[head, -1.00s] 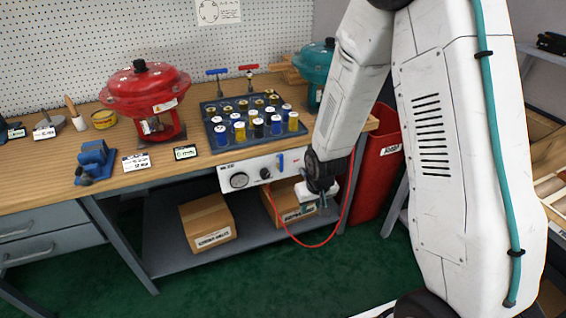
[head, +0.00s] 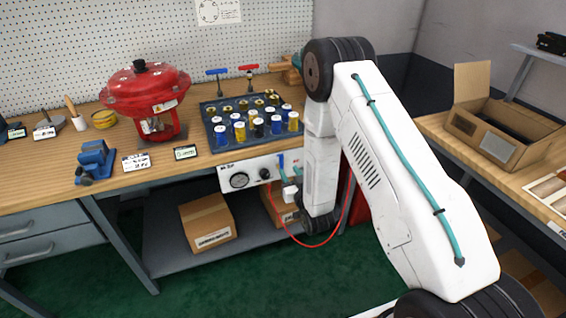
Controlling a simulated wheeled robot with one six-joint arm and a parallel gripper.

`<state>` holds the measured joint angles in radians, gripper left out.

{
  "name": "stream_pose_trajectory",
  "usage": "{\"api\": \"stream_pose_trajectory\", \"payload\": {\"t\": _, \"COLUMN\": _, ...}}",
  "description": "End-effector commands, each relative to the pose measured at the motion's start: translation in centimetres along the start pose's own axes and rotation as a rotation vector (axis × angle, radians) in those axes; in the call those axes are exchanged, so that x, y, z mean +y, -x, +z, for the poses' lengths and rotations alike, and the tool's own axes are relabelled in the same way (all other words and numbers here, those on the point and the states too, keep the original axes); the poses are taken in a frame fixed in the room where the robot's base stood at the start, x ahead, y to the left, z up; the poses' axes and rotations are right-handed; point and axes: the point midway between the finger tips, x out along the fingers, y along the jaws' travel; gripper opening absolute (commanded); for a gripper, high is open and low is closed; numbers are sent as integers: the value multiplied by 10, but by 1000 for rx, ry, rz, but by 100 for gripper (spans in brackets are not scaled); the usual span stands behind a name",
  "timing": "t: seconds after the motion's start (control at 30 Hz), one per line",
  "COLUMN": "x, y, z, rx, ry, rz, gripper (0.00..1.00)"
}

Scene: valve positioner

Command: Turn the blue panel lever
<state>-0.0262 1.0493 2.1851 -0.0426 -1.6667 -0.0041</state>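The blue panel lever (head: 281,161) stands roughly upright on the white panel (head: 228,182) under the bench's front edge, right of a round gauge (head: 239,180) and a black knob (head: 265,174). My gripper (head: 288,183) is in front of the panel's right part, just below the lever. It looks small and is partly covered by my own wrist. I cannot tell whether it touches the lever, or whether its fingers are open or shut.
A red hose (head: 300,243) hangs in a loop beneath the panel. A tray of colored cartridges (head: 212,113) sits above on the bench, beside a red actuator (head: 146,88). Cardboard boxes (head: 207,221) stand on the lower shelf. The floor in front is clear.

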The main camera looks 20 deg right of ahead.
Motion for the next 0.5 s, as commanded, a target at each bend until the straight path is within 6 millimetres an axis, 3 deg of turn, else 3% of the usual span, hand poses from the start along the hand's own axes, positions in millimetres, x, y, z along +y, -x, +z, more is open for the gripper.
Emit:
{"api": "stream_pose_trajectory", "payload": {"t": 0.3, "x": 0, "y": -50, "z": 0, "rx": 0, "ry": 0, "rz": -1, "gripper": 36}}
{"api": "stream_pose_trajectory", "payload": {"t": 0.5, "x": 0, "y": -68, "z": 0, "rx": -2, "ry": 0, "rz": -1, "gripper": 36}}
